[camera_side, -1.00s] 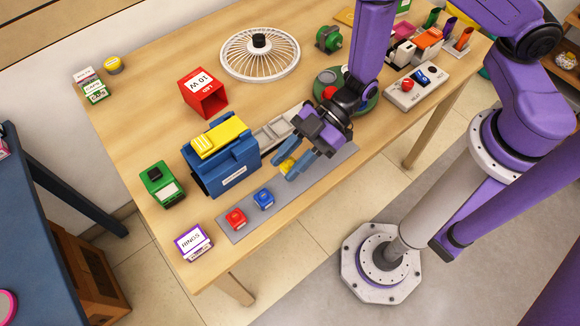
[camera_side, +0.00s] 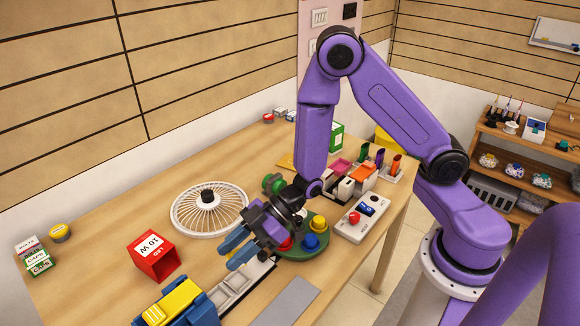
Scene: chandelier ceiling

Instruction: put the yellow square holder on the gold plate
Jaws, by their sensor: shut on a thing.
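My gripper (camera_side: 234,252) is above the table, over the light grey slotted tray. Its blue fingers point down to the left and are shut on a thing. The yellow square holder showed between these fingers in the earlier picture; now the fingers and hand hide it. A flat gold-yellow piece (camera_side: 287,160), which looks like the gold plate, lies at the back of the table, well beyond my gripper. I cannot tell its full outline, as my arm stands in front of that area.
A green round base (camera_side: 318,251) with red and blue knobs is right of my gripper. A grey mat (camera_side: 287,304) lies in front; a switch box (camera_side: 362,217) stands right.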

